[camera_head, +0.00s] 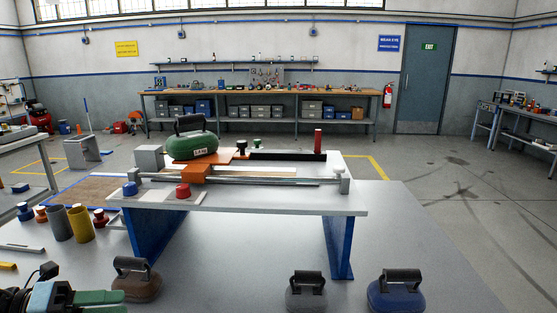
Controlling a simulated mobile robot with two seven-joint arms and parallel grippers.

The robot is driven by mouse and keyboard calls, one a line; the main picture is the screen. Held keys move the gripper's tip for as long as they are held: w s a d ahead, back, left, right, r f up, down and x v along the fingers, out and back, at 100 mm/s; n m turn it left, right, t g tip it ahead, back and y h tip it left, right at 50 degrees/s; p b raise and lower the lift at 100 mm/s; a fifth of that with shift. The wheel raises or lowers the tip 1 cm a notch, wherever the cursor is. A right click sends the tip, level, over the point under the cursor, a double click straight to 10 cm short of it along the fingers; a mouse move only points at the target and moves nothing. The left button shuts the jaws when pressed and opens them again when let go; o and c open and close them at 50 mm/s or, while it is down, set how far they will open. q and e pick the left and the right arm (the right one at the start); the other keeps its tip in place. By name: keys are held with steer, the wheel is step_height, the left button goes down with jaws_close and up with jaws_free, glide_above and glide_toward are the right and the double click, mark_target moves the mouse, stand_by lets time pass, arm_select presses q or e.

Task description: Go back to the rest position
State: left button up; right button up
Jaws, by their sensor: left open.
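My left gripper (112,303) shows at the bottom left edge, its green fingers apart and pointing right. Nothing shows between them, and the frame edge cuts off part of the gripper. It is just left of a brown weight with a black handle (137,281), above the grey table (230,265). My right gripper is not in view. A raised test stand (270,199) with blue legs stands on the table. A green weight with a black handle (192,146) sits on top of the stand, near an orange block (195,174).
A grey weight (306,293) and a blue weight (396,292) stand at the front of the table. A grey cylinder (59,224) and a yellow cylinder (81,224) stand at left, near several knobs. The table's right side (420,230) is clear.

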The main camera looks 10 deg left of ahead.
arm_select(q)
steer(key=s+f+n+t+y+p, duration=0.25)
steer(key=s+f+n+y, duration=0.2)
steer(key=f+n, duration=0.55)
steer(key=s+f+n+t+y+p, duration=0.1)
steer(key=s+f+n+t+y, duration=0.35)
steer(key=f+n, duration=0.55)
steer(key=s+d+f+n+g+y+p, duration=0.1)
steer(key=s+d+f+n+g, duration=0.2)
steer(key=s+d+f+n, duration=0.2)
steer(key=s+d+f+n+g+y+p, duration=0.1)
steer(key=s+d+f+n+g, duration=0.2)
steer(key=s+d, duration=0.7)
step_height(320, 180, down, 2)
steer(key=s+n, duration=0.1)
steer(key=n, duration=0.3)
steer(key=shift+d, duration=0.3)
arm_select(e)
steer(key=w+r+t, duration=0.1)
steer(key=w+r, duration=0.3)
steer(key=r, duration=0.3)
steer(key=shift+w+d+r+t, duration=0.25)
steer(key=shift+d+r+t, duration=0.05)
